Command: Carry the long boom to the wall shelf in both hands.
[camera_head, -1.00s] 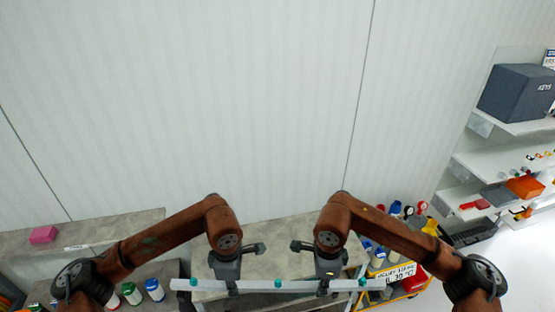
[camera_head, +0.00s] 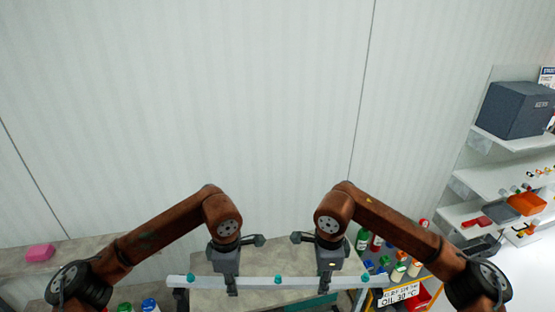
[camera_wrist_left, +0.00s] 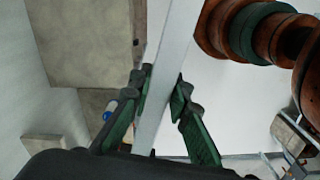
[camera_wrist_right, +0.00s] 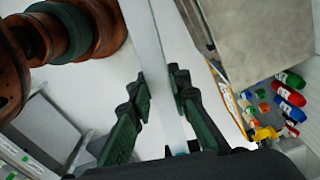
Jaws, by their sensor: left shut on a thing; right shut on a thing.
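The long boom (camera_head: 255,282) is a pale grey bar with small teal knobs along it. It lies level across the bottom of the head view. My left gripper (camera_head: 232,288) is shut on it left of its middle, and my right gripper (camera_head: 325,288) is shut on it right of its middle. In the left wrist view the boom (camera_wrist_left: 172,75) runs between the green-padded fingers. In the right wrist view the boom (camera_wrist_right: 152,60) also passes between the fingers. The wall shelf is not certain; a shelf (camera_head: 40,261) with a pink block stands at left.
A grey bench top (camera_head: 260,262) lies behind and below the boom. White shelves (camera_head: 495,178) at right hold a dark box (camera_head: 515,110) and an orange bin (camera_head: 526,204). A cart with bottles and an oil sign (camera_head: 405,292) stands near my right arm. Open floor shows at far right.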

